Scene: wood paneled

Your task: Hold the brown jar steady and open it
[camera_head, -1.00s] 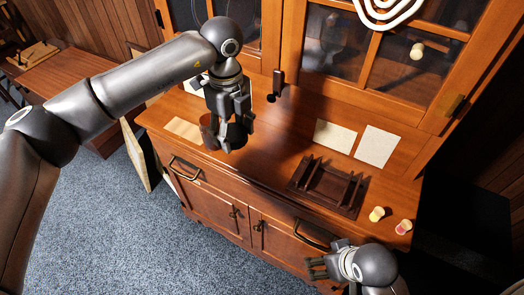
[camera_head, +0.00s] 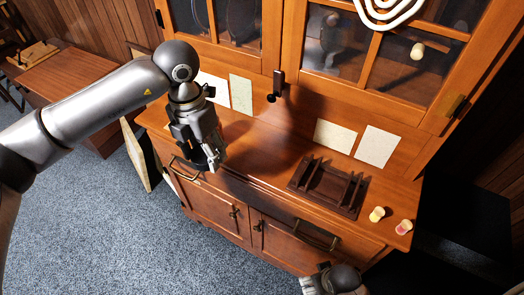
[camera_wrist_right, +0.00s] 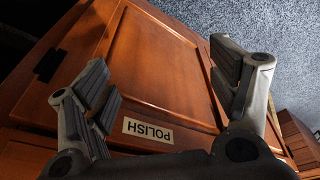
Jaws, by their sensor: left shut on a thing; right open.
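My left gripper (camera_head: 212,155) is over the front left part of the wooden counter, pointing down. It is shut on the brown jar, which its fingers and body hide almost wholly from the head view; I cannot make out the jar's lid. My right gripper shows in the right wrist view (camera_wrist_right: 165,92) with its fingers wide apart and nothing between them. It faces a cabinet door with a label reading POLISH (camera_wrist_right: 148,130). In the head view only a part of my right arm shows at the bottom edge.
A dark wooden rack (camera_head: 328,187) sits on the counter (camera_head: 262,150), right of its middle. Two small light-coloured pieces (camera_head: 377,214) (camera_head: 404,227) lie near the right front edge. Pale sheets (camera_head: 335,136) are at the back. A dark handle (camera_head: 277,85) juts from the glass-door cabinet above.

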